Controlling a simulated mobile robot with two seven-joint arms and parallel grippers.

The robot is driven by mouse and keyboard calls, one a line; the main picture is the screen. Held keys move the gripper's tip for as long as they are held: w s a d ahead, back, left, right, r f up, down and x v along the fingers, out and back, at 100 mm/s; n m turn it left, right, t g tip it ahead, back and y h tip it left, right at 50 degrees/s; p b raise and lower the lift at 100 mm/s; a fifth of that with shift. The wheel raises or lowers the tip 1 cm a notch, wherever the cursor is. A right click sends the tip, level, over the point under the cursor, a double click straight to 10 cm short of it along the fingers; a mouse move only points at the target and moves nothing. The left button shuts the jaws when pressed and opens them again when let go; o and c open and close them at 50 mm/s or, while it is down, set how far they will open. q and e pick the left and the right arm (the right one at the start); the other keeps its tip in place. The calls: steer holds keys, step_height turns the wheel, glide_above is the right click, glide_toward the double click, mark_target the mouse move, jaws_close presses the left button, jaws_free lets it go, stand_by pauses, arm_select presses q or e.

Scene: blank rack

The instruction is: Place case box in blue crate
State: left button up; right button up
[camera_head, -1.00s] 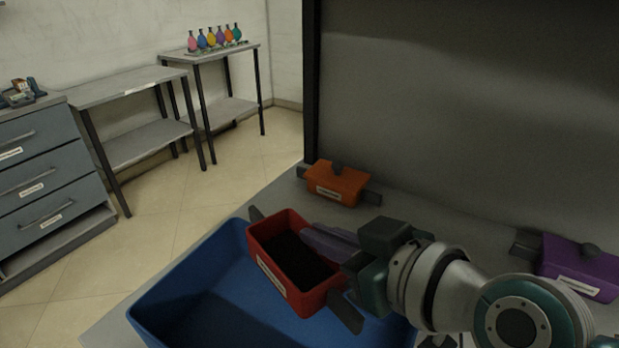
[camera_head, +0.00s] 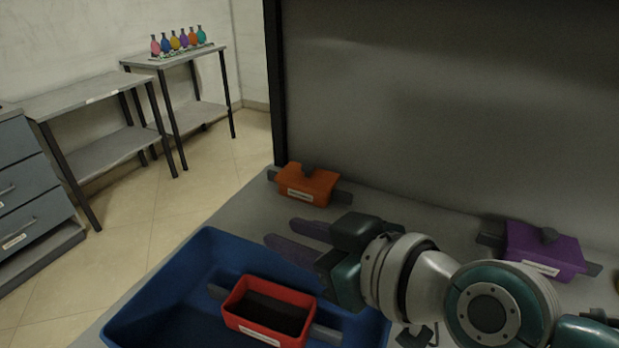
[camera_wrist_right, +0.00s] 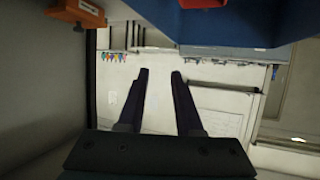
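The red case box (camera_head: 268,312) is open-topped, with dark side handles and a white label. It lies inside the blue crate (camera_head: 165,290), and it looks level. My right gripper (camera_head: 284,240) is open and empty above the crate's back rim, behind the red box and apart from it. In the right wrist view its two dark fingers (camera_wrist_right: 160,85) are spread with nothing between them. A bit of the red box (camera_wrist_right: 203,3) and the blue crate (camera_wrist_right: 225,25) show at the top of that view. My left gripper is not in view.
An orange lidded box (camera_head: 308,186) stands at the back left of the grey table, near the dark rack post. A purple lidded box (camera_head: 543,252) stands at the right. Side tables and drawers are at the far left.

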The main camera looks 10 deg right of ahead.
steer(key=s+d+m+g+h, duration=0.2)
steer(key=s+d, duration=0.5)
steer(key=s, duration=0.4)
steer(key=s+d+m+g+h+p, duration=0.1)
steer(key=s+d+g+h, duration=0.4)
steer(key=s, duration=0.7)
steer(key=d+m, duration=0.1)
steer(key=d, duration=0.1)
steer(key=shift+d+r+m+g, duration=0.2)
steer(key=shift+d+m+g, duration=0.1)
steer(key=shift+m, duration=0.1)
